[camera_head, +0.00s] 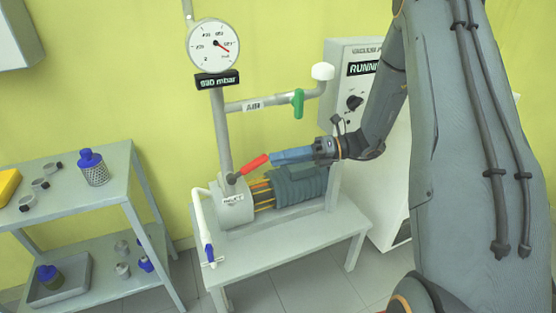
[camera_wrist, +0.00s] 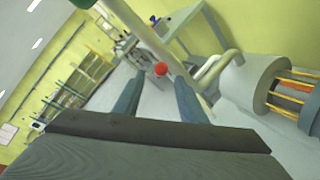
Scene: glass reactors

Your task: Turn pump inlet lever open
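The pump inlet lever (camera_head: 254,164) is a red handle on the pipe just above the pump's grey head (camera_head: 236,208), which has a small label. It slants up to the right. Its rounded red end also shows in the wrist view (camera_wrist: 160,69), just beyond and between my fingertips. My gripper (camera_head: 275,157) comes from the right, with its tips at the lever's outer end. In the wrist view the two fingers of my gripper (camera_wrist: 157,84) stand apart with a gap around the line to the lever. Whether they touch it cannot be told.
A round gauge (camera_head: 214,46) and a mbar display (camera_head: 217,80) sit on the upright pipe. A green lever (camera_head: 298,102) hangs from the AIR pipe. A control box (camera_head: 351,83) stands behind my arm. A shelf (camera_head: 121,170) with bottles is at left.

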